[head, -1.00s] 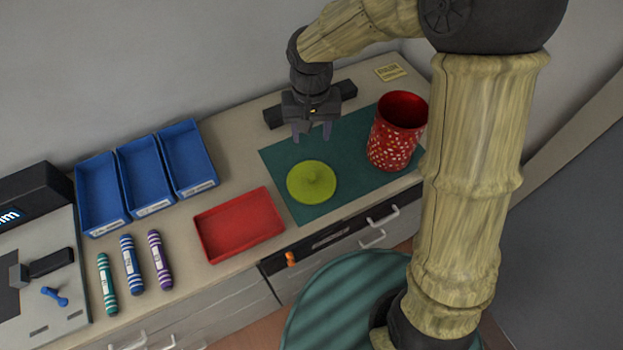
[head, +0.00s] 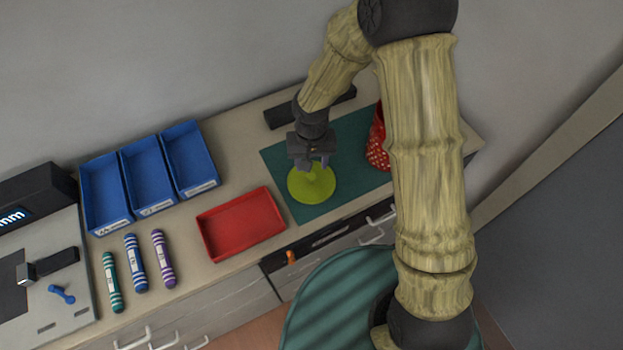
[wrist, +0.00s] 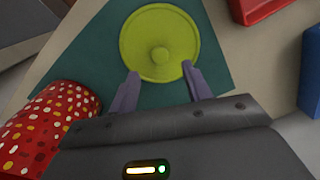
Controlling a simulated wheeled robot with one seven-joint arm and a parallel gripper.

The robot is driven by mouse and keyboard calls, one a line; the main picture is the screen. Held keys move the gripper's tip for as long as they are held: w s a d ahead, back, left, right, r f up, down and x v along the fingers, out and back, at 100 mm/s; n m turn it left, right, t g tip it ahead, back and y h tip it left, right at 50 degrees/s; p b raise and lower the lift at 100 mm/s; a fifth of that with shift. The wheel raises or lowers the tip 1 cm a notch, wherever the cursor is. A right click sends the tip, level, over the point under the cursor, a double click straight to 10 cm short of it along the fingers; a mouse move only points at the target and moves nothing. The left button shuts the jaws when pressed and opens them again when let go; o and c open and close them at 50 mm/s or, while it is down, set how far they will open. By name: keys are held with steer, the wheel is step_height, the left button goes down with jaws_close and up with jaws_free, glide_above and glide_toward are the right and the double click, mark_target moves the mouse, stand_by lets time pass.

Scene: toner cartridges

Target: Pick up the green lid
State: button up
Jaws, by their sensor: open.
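The green lid (head: 312,186) is a round yellow-green disc with a small central knob, lying flat on the dark teal mat (head: 275,154). In the wrist view the lid (wrist: 150,30) is fully visible at the top, its knob facing up. My gripper (head: 316,166) hangs just above the lid's far part. In the wrist view its two purple fingers (wrist: 159,83) are apart, near the lid's edge, with nothing between them. The knob lies ahead of the fingertips.
A red tray (head: 240,226) lies left of the mat. Blue bins (head: 148,176), striped cartridges (head: 135,262) and a black bar (head: 283,116) are also on the counter.

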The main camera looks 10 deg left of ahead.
mark_target(312, 176)
steer(key=shift+f, duration=0.1)
steer(key=shift+s+f+p, duration=0.1)
steer(key=shift+f+p, duration=0.95)
steer(key=shift+f, duration=1.45)
steer(key=c, duration=1.1)
steer(key=shift+o, duration=0.2)
steer(key=shift+r, duration=0.1)
step_height(312, 176, up, 10)
steer(key=b, duration=0.2)
